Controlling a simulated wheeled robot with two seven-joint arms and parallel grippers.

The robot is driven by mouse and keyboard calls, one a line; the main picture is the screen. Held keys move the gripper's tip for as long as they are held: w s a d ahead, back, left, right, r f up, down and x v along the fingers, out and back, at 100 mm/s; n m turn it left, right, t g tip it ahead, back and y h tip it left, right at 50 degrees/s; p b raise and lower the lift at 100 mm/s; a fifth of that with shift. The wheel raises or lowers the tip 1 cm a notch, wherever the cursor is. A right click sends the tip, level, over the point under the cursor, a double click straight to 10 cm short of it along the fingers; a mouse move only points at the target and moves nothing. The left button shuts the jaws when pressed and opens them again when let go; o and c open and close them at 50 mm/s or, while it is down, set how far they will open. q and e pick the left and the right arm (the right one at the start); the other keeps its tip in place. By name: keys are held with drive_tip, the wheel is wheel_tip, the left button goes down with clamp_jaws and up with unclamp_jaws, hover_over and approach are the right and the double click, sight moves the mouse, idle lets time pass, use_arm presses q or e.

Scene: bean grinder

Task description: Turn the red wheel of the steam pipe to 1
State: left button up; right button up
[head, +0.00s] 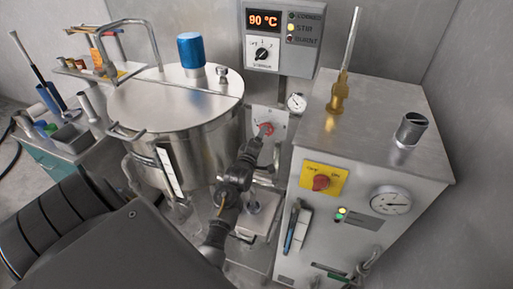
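The red wheel (266,128) is small and sits on the steam pipe fitting against a light wall plate, behind the steel kettle's right side. My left arm comes in from the lower left, and its gripper (257,138) reaches up to the red wheel from below. The fingertips are at or very near the wheel's lower edge and partly cover it. I cannot tell whether they touch it or how far apart they are. The wheel's number marks are too small to read. My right gripper is not in view.
A lidded steel kettle (150,105) stands left of the arm. A control box (280,35) reading 90 °C hangs above the wheel. A small gauge (297,101) sits beside the wheel.

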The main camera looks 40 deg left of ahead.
use_arm(q)
drive_tip(key=shift+v, duration=1.95)
drive_tip(key=s+d+f+m+g+h, duration=0.4)
drive_tip(key=s+d+f+m+g, duration=0.3)
drive_tip(key=s+d+f+m, duration=0.4)
drive_tip(key=s+d+m+g+h, duration=0.1)
drive_tip(key=s+d+m+g, duration=0.3)
drive_tip(key=s, duration=0.6)
drive_tip(key=s+d+m+g+h, duration=0.1)
drive_tip(key=s+d+m+g, duration=0.15)
drive_tip(key=s+m, duration=0.55)
drive_tip(key=s+f+n+g, duration=0.1)
drive_tip(key=s+f, duration=0.1)
drive_tip(key=f, duration=1.1)
drive_tip(key=s+f+n, duration=0.1)
drive_tip(key=s+f, duration=0.1)
drive_tip(key=f, duration=1.1)
drive_tip(key=s+a+f+g, duration=0.1)
drive_tip(key=s+a+f, duration=0.1)
drive_tip(key=s+f, duration=1.4)
drive_tip(key=shift+f, duration=0.15)
